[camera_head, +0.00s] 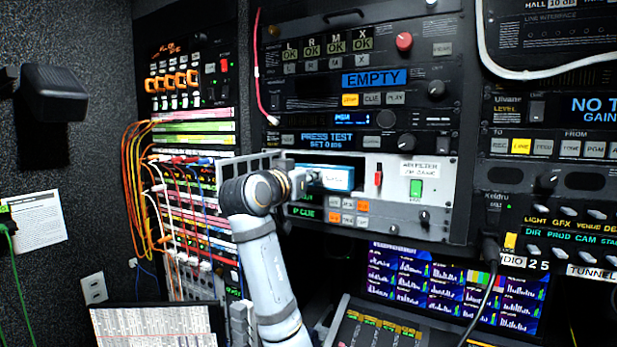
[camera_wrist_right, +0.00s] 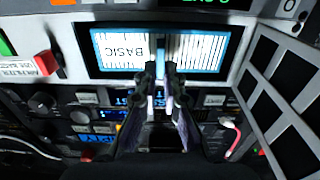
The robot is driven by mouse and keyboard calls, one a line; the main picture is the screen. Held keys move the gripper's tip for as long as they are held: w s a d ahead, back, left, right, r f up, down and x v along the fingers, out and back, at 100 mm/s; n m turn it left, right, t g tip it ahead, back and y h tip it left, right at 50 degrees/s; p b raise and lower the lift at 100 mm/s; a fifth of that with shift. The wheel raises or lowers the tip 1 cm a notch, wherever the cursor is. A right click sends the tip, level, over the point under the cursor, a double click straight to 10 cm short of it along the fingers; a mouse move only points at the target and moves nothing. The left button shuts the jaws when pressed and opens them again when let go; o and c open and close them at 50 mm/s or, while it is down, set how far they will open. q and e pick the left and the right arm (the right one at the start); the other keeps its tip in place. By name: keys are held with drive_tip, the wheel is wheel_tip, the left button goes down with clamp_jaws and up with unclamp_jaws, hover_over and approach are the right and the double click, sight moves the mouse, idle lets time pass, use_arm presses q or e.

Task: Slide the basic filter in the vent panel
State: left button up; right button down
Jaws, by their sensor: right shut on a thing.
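The basic filter (camera_wrist_right: 120,50) is a blue-edged block with a white label reading BASIC, upside down in the right wrist view, and a striped white part. It sits at the dark slot of the silver vent panel (camera_head: 435,168); how deep it is in the slot I cannot tell. The filter also shows in the head view (camera_head: 338,178), its left part hidden by my gripper. My right gripper (camera_wrist_right: 160,76) is shut on the filter's near edge, with its fingertips at the middle. It also shows in the head view (camera_head: 308,180). My left gripper is not in view.
A grey grille door (camera_wrist_right: 287,112) stands swung open beside the slot, close to my right gripper. A red slider (camera_head: 378,178) and a green switch (camera_head: 416,188) are on the panel. Orange patch cables (camera_head: 133,190) hang at the left.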

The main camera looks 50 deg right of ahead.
sight(323, 170)
drive_tip(key=shift+b+x, duration=0.65)
drive_tip(key=shift+x, duration=2.75)
drive_tip(key=c, duration=1.4)
unclamp_jaws()
drive_tip(key=v, duration=1.2)
drive_tip(key=shift+f, duration=0.1)
